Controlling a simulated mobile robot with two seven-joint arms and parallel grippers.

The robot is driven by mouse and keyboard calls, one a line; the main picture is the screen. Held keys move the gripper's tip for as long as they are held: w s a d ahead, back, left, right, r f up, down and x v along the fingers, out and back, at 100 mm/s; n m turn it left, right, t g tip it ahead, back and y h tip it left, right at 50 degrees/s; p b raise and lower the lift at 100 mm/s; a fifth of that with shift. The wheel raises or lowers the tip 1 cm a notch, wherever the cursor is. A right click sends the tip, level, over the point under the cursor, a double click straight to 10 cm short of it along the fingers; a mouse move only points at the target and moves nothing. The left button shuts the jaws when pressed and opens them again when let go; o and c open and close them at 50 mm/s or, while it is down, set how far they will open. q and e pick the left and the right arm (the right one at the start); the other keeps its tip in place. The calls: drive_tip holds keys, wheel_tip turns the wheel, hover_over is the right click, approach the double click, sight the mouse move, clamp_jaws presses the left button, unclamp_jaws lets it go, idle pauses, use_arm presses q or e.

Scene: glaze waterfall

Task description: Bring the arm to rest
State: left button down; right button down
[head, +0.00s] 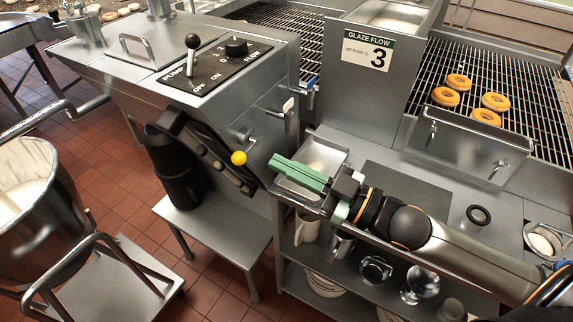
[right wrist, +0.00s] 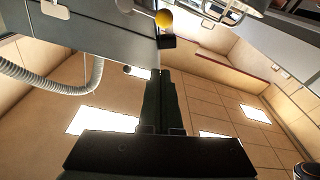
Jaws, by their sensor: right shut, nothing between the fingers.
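My right arm comes in from the lower right of the head view. Its gripper (head: 275,162) has green fingers, which are shut with nothing between them. The fingers point left, above a small metal tray (head: 315,165) at the counter's left end and near the yellow knob (head: 238,158) on the machine's side. In the right wrist view the dark fingers (right wrist: 160,75) lie together, with the yellow knob (right wrist: 164,19) beyond their tips. My left gripper does not show in either view.
The glaze machine's pump panel (head: 215,62) stands behind left of the gripper. A sign reading 3 (head: 367,51) is on the glaze housing. Several doughnuts (head: 496,101) lie on the wire rack at right. A black ring (head: 479,215) lies on the counter. A mixing bowl (head: 50,215) stands at far left.

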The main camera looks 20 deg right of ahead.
drive_tip(key=shift+f, duration=0.1)
drive_tip(key=s+d+f+m+g+h+p, duration=0.2)
drive_tip(key=f+m+h, duration=0.45)
drive_tip(key=f, duration=1.15)
drive_tip(key=s+f+m+g+h+p, duration=0.1)
drive_tip(key=s+f+m+g+h, duration=0.1)
drive_tip(key=s+f, duration=0.8)
wheel_tip(320, 180, down, 3)
drive_tip(key=shift+s+f+g+h+p, duration=0.2)
drive_tip(key=shift+g+h+p, duration=0.1)
drive_tip(key=shift+g+h, duration=0.65)
